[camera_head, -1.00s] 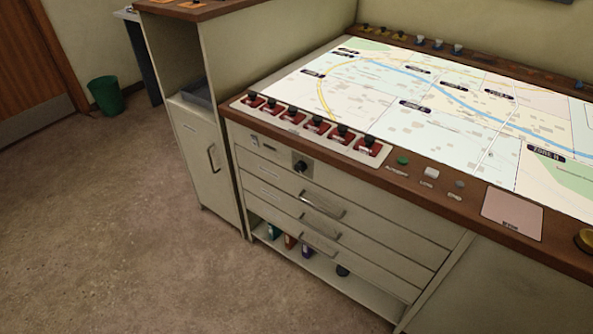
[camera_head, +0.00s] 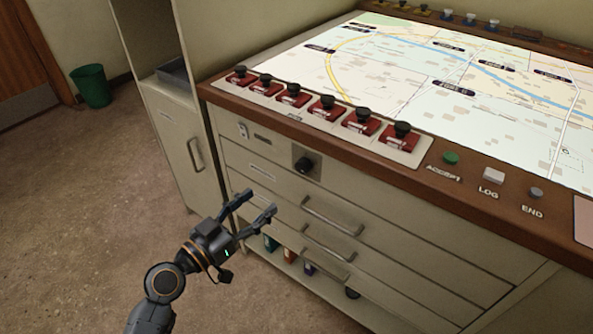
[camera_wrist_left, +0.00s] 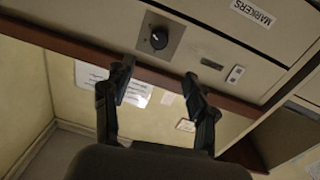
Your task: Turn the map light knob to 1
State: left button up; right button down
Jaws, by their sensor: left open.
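The knob (camera_head: 304,164) is black and round on a grey square plate, set in the cabinet front just under the wooden edge. In the left wrist view the knob (camera_wrist_left: 158,38) shows beyond the fingertips, with a pale mark on its face. My left gripper (camera_head: 261,203) is open and empty, in front of the drawers, below and left of the knob and apart from it. The left wrist view shows its two fingers (camera_wrist_left: 158,80) spread with nothing between them. My right gripper is in neither view.
Drawer handles (camera_head: 332,216) stick out below the knob. A small switch (camera_head: 243,130) is left of it. Red-based black switches (camera_head: 328,107) line the console top beside the lit map (camera_head: 400,80).

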aim_at(300, 168)
pick_arm(q)
jog(key=p+x, duration=0.1)
jog(key=x, duration=1.2)
jog(key=shift+w+d, duration=0.15)
jog(key=shift+d, duration=0.1)
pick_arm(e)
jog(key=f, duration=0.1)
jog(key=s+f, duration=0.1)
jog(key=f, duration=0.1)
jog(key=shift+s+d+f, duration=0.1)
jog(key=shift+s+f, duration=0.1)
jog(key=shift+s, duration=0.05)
pick_arm(q)
jog(key=c, duration=1.1)
jog(key=shift+c, duration=0.2)
